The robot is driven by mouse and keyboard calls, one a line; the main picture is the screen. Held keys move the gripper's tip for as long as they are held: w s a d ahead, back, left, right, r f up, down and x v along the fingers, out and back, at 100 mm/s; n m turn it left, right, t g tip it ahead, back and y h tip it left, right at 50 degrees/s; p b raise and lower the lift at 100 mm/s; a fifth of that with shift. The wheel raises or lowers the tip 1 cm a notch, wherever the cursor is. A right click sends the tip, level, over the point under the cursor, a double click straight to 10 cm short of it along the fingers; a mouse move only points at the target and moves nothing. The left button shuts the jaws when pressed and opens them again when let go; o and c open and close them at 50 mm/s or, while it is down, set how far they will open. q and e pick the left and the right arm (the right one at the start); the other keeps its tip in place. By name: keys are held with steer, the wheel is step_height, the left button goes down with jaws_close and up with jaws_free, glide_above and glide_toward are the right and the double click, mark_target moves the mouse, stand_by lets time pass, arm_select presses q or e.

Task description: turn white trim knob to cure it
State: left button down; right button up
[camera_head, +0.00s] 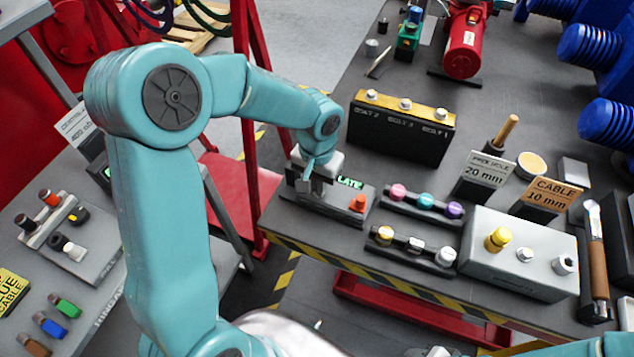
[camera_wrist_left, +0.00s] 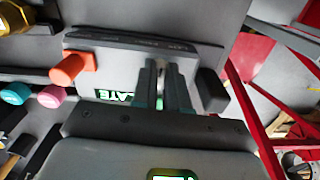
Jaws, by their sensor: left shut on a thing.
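A grey timing box (camera_head: 330,207) stands near the table's left corner. Its green display (camera_head: 349,182) reads "LATE", and the display also shows in the left wrist view (camera_wrist_left: 115,96). An orange knob (camera_head: 358,203) is at its right end; it shows at the left in the left wrist view (camera_wrist_left: 72,68). My left gripper (camera_head: 310,186) is down at the box's left part, beside the display. Its fingers (camera_wrist_left: 165,68) are closed together on the white trim knob, which is mostly hidden by them. My right gripper is out of view.
Racks of coloured knobs (camera_head: 425,201) and silver ones (camera_head: 415,244) stand just right of the box. A black block with gold top (camera_head: 400,130) is behind it. A white box with a yellow knob (camera_head: 520,253) is farther right. The striped table edge (camera_head: 300,245) is close in front.

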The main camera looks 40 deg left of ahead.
arm_select(q)
steer(key=m, duration=0.4)
steer(key=shift+a, duration=0.1)
steer(key=shift+w+a+m, duration=0.1)
steer(key=shift+m, duration=2.1)
steer(key=c, duration=1.1)
jaws_free()
steer(key=shift+c, duration=0.2)
steer(key=shift+r, duration=0.1)
step_height(320, 180, up, 16)
